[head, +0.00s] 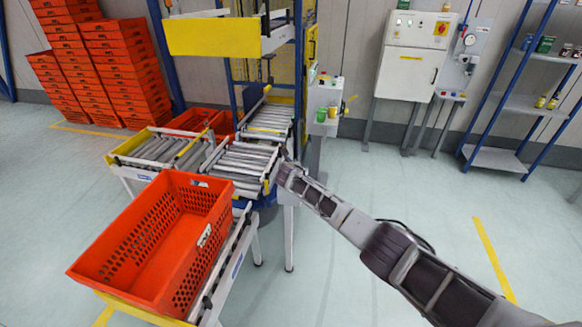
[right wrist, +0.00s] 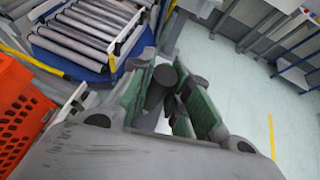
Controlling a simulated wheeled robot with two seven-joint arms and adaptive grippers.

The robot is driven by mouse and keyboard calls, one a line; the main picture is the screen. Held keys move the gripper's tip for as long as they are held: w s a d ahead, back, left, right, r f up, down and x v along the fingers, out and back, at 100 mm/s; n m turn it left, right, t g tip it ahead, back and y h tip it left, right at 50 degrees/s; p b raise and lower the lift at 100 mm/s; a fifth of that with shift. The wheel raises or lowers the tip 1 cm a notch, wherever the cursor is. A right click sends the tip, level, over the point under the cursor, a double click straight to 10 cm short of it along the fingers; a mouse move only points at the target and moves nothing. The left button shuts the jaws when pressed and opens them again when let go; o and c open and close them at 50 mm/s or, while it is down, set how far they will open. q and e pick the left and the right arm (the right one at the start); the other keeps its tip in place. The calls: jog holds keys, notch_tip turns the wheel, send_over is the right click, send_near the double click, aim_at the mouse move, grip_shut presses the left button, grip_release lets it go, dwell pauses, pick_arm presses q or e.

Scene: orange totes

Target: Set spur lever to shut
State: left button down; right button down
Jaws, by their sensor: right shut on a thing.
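The spur lever shows in the right wrist view as a dark grey rounded handle (right wrist: 157,92) between the green finger pads. My right gripper (right wrist: 168,84) is shut on it. In the head view my right gripper (head: 283,160) reaches in from the lower right to the right edge of the roller conveyor (head: 240,163). The lever is hidden there by the gripper, so I cannot tell its angle. My left gripper is not in view.
A large empty orange tote (head: 150,284) stands on the near conveyor arm at the left. Another orange tote (head: 200,121) sits behind the rollers. A control post (head: 325,105) stands behind my gripper. Tote stacks, cabinets and shelves line the wall. The floor at right is clear.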

jog(key=c, duration=1.3)
grip_release()
jog(key=shift+s+r, duration=0.1)
jog(key=shift+s, duration=0.1)
jog(key=shift+v, duration=5.75)
